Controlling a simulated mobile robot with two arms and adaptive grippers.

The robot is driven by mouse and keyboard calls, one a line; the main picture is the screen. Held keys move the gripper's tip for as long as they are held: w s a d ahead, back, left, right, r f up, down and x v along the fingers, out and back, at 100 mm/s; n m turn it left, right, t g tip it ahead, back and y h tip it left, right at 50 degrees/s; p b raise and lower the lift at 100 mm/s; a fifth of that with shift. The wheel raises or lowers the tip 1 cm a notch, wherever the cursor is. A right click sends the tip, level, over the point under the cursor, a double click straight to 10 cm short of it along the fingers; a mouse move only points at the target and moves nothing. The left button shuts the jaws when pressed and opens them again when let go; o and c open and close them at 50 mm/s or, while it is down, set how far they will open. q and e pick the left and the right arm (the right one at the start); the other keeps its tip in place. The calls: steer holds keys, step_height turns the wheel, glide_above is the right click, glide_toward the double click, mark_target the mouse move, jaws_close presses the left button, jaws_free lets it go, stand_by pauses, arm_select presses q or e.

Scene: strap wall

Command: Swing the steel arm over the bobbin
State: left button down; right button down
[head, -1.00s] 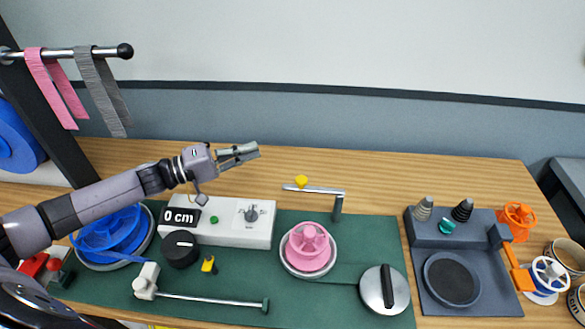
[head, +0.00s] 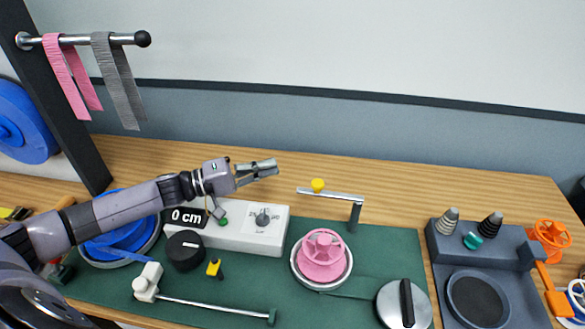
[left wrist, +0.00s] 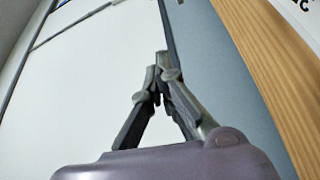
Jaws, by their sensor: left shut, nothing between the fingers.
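The steel arm (head: 335,195) is a short silver bar with a yellow knob (head: 318,185) near its left end, on a dark post (head: 355,216) at its right end. It points left, behind the bobbin rather than over it. The pink bobbin (head: 322,256) sits in a round light dish on the green mat. My left gripper (head: 276,167) is shut and empty, in the air to the left of the steel arm and apart from it. In the left wrist view the fingers (left wrist: 160,70) meet with nothing between them. My right gripper is not in view.
A white box (head: 240,228) with a "0 cm" display stands below my left arm. A black knob (head: 185,250), a thin rod (head: 215,308) and a silver disc with a black handle (head: 405,304) are in front. A dark tray (head: 443,285) is at right.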

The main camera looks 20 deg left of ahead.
arm_select(q)
steer(key=w+d+p, duration=0.2)
steer(key=d+p, duration=0.1)
steer(key=d, duration=0.5)
steer(key=shift+w+d+p, duration=0.3)
steer(key=shift+w+d, duration=0.05)
steer(key=shift+d, duration=0.05)
steer(key=shift+f, duration=0.1)
